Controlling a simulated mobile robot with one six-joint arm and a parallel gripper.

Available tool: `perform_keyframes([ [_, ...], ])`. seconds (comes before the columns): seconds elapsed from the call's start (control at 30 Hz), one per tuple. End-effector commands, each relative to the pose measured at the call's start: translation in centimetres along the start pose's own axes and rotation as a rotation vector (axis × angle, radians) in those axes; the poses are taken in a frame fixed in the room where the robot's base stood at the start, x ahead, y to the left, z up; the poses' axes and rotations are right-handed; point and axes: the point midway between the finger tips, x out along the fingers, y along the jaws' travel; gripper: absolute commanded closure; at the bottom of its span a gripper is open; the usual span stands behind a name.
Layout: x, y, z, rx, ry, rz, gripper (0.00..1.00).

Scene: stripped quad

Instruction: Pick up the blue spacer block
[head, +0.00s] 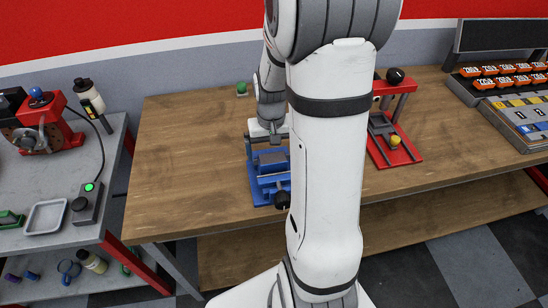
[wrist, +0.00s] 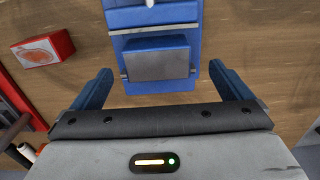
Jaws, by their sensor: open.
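A blue vise (head: 257,178) stands on the wooden bench, partly hidden behind my arm in the head view. In the wrist view the vise (wrist: 150,17) lies ahead of my gripper, with a dull blue-grey block-like piece (wrist: 157,64) in it. I cannot tell whether this piece is the blue spacer block or part of the vise. My gripper (wrist: 160,70) is open, its two blue fingers wide apart on either side of that piece, with nothing visibly held. In the head view my gripper (head: 275,137) is over the back of the vise.
A red press (head: 402,152) stands right of the vise. A small green piece (head: 241,89) lies at the bench's back. A red box (wrist: 43,48) shows left in the wrist view. A grey side table (head: 25,165) stands left. The bench's left part (head: 190,150) is clear.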

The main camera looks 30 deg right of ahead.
Motion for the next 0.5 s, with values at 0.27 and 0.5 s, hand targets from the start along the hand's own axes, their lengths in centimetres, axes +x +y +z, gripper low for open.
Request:
perform_keyframes([
  [0.27, 3.4, 0.4, 0.3, -0.001, -0.005, 0.000, 0.02],
  [0.5, 5.1, 0.4, 0.2, -0.002, 0.000, 0.000, 0.02],
])
